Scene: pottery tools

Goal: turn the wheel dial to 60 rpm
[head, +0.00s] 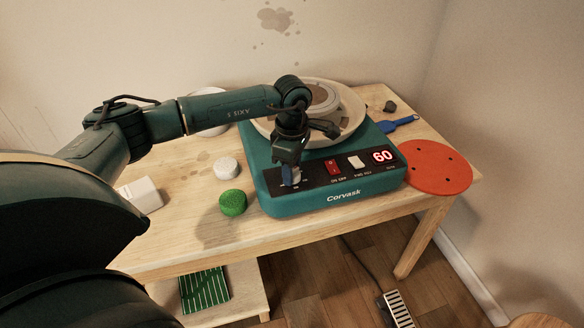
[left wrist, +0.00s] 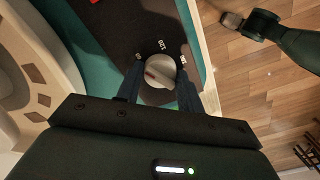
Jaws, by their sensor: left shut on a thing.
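The teal pottery wheel (head: 340,200) stands on the wooden table, its front panel showing a red display (head: 382,156) that reads 60. My left gripper (head: 291,178) points down at the panel's left end and is shut on the wheel dial. In the left wrist view the round pale dial (left wrist: 160,75) with a reddish-brown pointer mark sits between the two dark fingers, with white numbers around it. In the head view the gripper mostly hides the dial. A dark green arm of mine ends in a grey tip (left wrist: 232,20) over the floor; its jaws cannot be made out.
A red switch (head: 333,167) and a white switch (head: 356,162) are on the panel. A green sponge-like disc (head: 233,203), a pale disc (head: 227,168) and a white block (head: 142,194) lie left. An orange disc (head: 438,172) and blue tool (head: 398,124) lie right.

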